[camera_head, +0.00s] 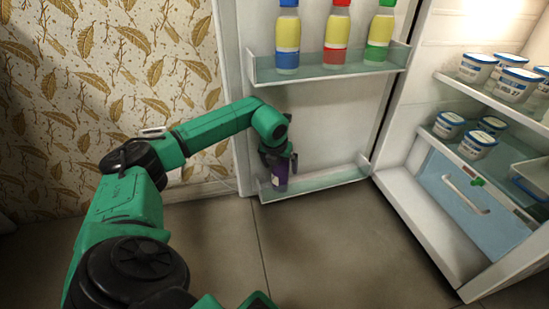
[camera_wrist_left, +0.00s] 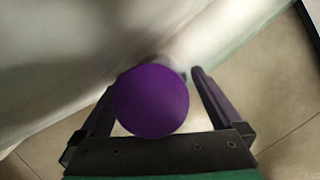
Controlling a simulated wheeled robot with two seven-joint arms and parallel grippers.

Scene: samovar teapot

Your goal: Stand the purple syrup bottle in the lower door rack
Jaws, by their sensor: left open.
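The purple syrup bottle (camera_head: 279,174) stands about upright in the lower door rack (camera_head: 318,185), near its left end. Its purple cap (camera_wrist_left: 151,101) fills the middle of the left wrist view. My left gripper (camera_head: 280,155) is at the bottle's upper part, with its fingers (camera_wrist_left: 160,85) on either side of the cap. The fingers are open, and a gap shows between the cap and the right finger. The gripper hides the bottle's top in the head view. My right gripper is not in view.
The upper door rack (camera_head: 335,75) holds a blue-capped bottle (camera_head: 288,40), a red-capped bottle (camera_head: 337,40) and a green-capped bottle (camera_head: 380,35). The fridge shelves at right hold several white tubs (camera_head: 476,68) above a blue drawer (camera_head: 465,195). The lower rack's right part is free.

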